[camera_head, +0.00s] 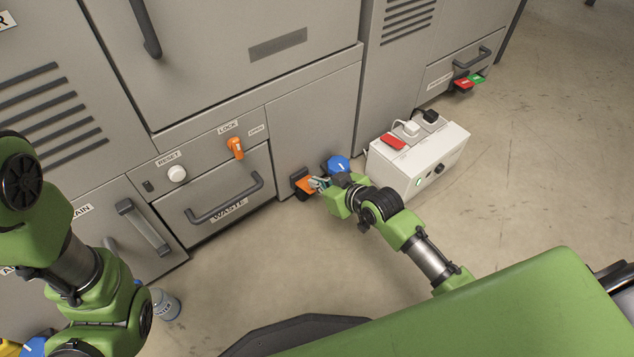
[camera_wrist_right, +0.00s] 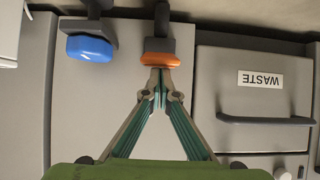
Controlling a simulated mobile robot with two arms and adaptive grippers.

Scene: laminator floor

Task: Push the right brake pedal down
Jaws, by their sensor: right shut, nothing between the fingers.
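Two pedals stick out low from the machine front: an orange pedal (camera_head: 305,188) on the left and a blue pedal (camera_head: 338,164) on the right. My right gripper (camera_head: 318,184) is shut and empty, with its tips at the orange pedal. In the right wrist view, which is upside down, the closed fingertips (camera_wrist_right: 160,82) meet the edge of the orange pedal (camera_wrist_right: 160,60). The blue pedal (camera_wrist_right: 90,48) is beside it, apart from the fingers. I cannot tell whether the tips press on the orange pedal. My left arm shows, but its gripper is not in view.
A white box (camera_head: 415,160) with plugs and a red switch stands right of the pedals. A red pedal (camera_head: 464,85) and a green pedal (camera_head: 478,78) are farther back. The WASTE drawer (camera_head: 225,205) is to the left. A bottle (camera_head: 165,304) stands on the floor.

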